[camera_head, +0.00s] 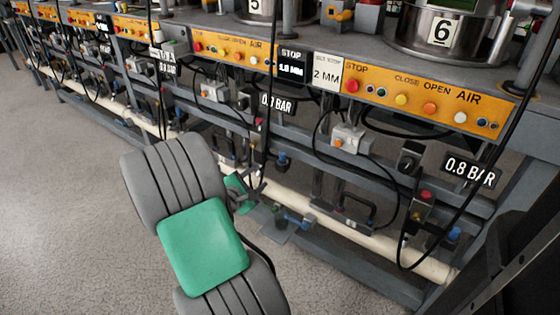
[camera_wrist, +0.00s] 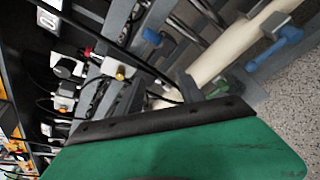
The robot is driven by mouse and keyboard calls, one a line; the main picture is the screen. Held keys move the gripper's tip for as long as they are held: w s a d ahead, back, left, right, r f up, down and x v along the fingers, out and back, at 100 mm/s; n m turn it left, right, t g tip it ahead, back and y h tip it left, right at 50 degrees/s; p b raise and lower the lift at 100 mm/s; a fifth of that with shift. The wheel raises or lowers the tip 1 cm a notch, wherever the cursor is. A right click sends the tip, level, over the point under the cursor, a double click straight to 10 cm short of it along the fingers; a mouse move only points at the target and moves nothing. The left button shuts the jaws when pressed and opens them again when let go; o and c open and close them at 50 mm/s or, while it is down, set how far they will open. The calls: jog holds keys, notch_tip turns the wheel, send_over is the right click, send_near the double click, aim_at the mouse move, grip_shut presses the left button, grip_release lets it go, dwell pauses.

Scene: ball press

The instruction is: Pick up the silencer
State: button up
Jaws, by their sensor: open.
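No part can be told for sure as the silencer. Small blue fittings show on the pipework under the press bench; one (camera_head: 281,158) is beyond my gripper, up and to the right, and another (camera_head: 455,233) is at the far right. My gripper (camera_head: 256,190) is small and partly hidden behind my grey and green arm. It is open, with nothing seen between its fingers, in front of the lower frame.
A cream pipe (camera_head: 350,232) runs along the lower frame. Orange control panels (camera_head: 430,97) line the bench above, with hanging black cables and valve boxes (camera_head: 348,138) below. A dark structure (camera_head: 525,235) stands at the right. The speckled floor (camera_head: 60,200) is clear at the left.

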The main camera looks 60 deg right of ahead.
aim_at(281, 157)
jog(key=s+d+n+h, duration=0.1)
jog(key=d+n, duration=0.2)
jog(key=d, duration=0.1)
jog(key=s+d+r+n+h+b, duration=0.1)
jog(key=d+n, duration=0.2)
jog(key=d, duration=0.1)
jog(key=s+d+n+t+h, duration=0.1)
jog(key=d+n, duration=0.2)
jog(key=d, duration=0.2)
jog(key=shift+r+n+h+b, duration=0.2)
jog(key=shift+n+h+b, duration=0.1)
jog(key=shift+b, duration=0.1)
jog(key=shift+c, duration=0.5)
jog(key=shift+a, duration=0.1)
grip_shut()
